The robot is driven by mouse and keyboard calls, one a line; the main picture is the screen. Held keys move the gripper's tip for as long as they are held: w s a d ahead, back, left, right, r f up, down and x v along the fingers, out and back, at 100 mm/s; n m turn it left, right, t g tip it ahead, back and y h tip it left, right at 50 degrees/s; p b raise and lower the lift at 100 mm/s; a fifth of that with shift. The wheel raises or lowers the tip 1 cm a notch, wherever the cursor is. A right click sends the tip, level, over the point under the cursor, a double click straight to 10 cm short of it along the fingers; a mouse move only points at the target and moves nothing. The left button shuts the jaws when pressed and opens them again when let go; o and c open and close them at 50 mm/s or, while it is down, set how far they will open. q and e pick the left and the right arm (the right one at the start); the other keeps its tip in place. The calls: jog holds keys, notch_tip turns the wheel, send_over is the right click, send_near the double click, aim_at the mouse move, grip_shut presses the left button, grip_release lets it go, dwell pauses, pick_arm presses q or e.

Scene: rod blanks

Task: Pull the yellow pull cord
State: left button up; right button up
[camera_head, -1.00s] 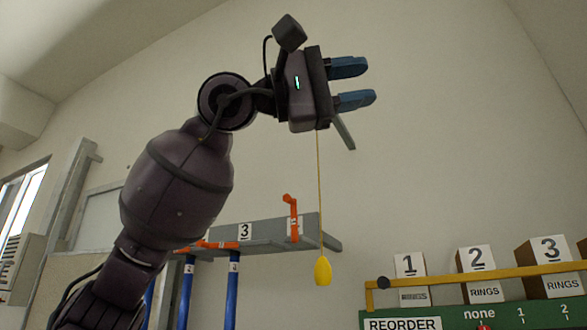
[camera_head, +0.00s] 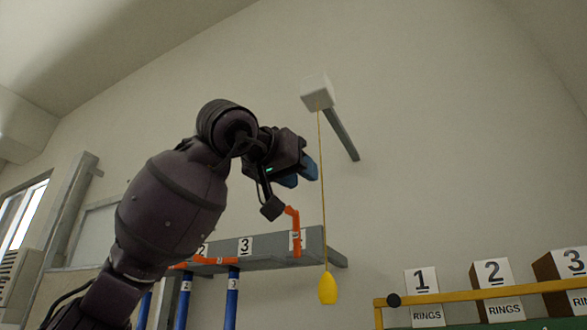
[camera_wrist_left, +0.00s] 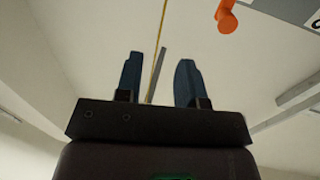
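The yellow pull cord (camera_head: 322,190) hangs straight down from a white box (camera_head: 317,93) on the wall. A yellow teardrop-shaped handle (camera_head: 327,288) is at its lower end. My left gripper (camera_head: 304,174) is just left of the cord in the head view, well above the handle. Its blue fingers are apart and hold nothing. In the left wrist view the cord (camera_wrist_left: 158,48) shows beyond the open fingers (camera_wrist_left: 158,80), in line with the gap between them. Its distance from the fingertips is hard to tell. My right gripper is not in view.
A grey shelf (camera_head: 270,252) with orange hooks (camera_head: 293,218) and blue rods (camera_head: 232,297) is below my left arm. A grey bar (camera_head: 341,133) is beside the white box. Numbered ring boxes (camera_head: 492,280) stand behind a yellow rail (camera_head: 460,293) at right.

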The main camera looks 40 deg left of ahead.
aim_at(322, 187)
pick_arm(q)
jog(key=w, duration=0.7)
jog(key=shift+w+a+p, duration=0.1)
jog(key=shift+w+p, duration=0.25)
jog(key=shift+p, duration=0.05)
jog(key=shift+w, duration=0.85)
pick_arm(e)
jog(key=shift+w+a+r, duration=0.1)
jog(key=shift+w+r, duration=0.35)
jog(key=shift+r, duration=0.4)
pick_arm(q)
jog(key=shift+c, duration=0.5)
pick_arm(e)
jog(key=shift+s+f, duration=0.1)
pick_arm(q)
grip_shut()
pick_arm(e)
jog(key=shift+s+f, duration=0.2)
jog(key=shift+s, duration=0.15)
